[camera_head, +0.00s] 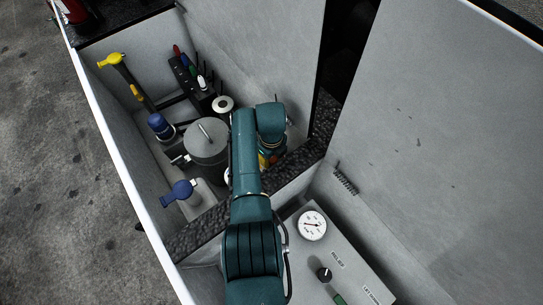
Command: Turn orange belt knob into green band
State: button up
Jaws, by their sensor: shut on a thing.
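My arm reaches forward into the grey open compartment and bends down at its far end. My gripper (270,154) points down there, mostly hidden by my own wrist and forearm. It is shut on a small orange-yellow thing, which I take to be the orange belt knob (264,161); only a little of it shows below the wrist. I cannot make out its pointer or angle. A green band around the knob cannot be made out from this view.
Left of my arm stand a grey cylinder (207,143), a blue-capped part (160,125), a blue valve handle (180,192) and a yellow handle (115,60). A white gauge (313,225) and black knob (324,274) sit on the near panel. A large grey panel (440,130) rises at right.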

jog(key=shift+s+f, duration=0.15)
jog(key=shift+f, duration=0.1)
jog(key=o, duration=1.2)
jog(key=shift+o, duration=0.2)
jog(key=shift+r, duration=0.15)
jog(key=shift+r, duration=0.25)
notch_tip(320, 180, up, 12)
jog(key=shift+f, duration=0.2)
